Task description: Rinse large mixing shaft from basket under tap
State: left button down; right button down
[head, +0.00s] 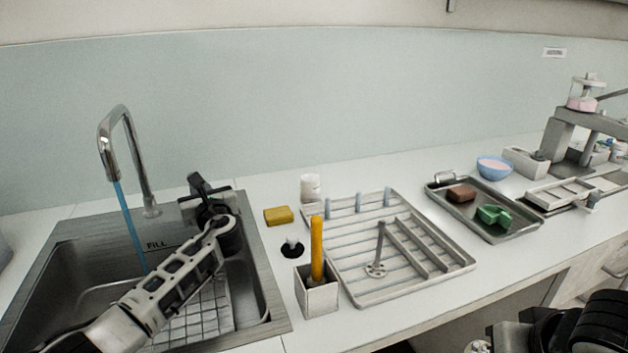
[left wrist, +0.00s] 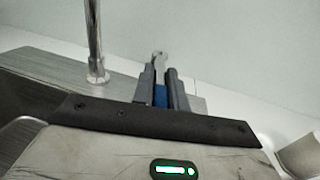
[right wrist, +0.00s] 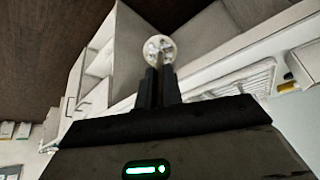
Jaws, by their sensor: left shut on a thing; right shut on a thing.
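The tap (head: 122,125) stands at the back of the sink, and a blue stream of water (head: 124,215) runs from its spout into the basin. My left gripper (head: 205,196) is at the sink's back right corner, shut on a small grey and blue piece (left wrist: 160,94), which looks like a tap lever. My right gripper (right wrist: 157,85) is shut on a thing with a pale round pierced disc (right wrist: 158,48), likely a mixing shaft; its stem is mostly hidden. In the head view this gripper is at the lower right, away from the sink.
A drying rack (head: 362,290) holds another upright shaft with a disc foot (head: 378,250). A holder (head: 318,298) with a yellow-handled tool, a yellow sponge (head: 278,215) and a white cup (head: 310,188) stand between sink and rack. A metal tray (head: 500,236) lies further right.

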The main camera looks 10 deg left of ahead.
pick_arm(q)
jog(key=c, duration=1.4)
grip_release()
jog(key=v, duration=1.2)
jog(key=shift+s, duration=0.15)
